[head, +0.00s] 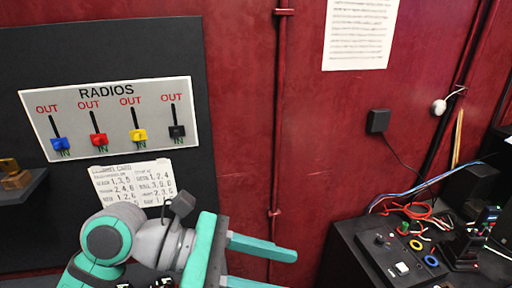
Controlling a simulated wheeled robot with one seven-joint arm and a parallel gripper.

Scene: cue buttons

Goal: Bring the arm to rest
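My gripper (262,264) is at the bottom middle of the head view, in front of the red wall. Its two teal fingers point right and stand apart, with nothing visible between them. The lower finger is partly cut off by the bottom edge of the picture. My arm rises from the bottom left and bends over to the gripper. It covers the lower part of a paper note (130,181) on the dark wall panel.
A radios panel (110,116) with blue, red, yellow and black sliders is at upper left. A black box (352,236) with a white button, coloured rings and cables stands at lower right. A ledge (30,190) juts out at far left.

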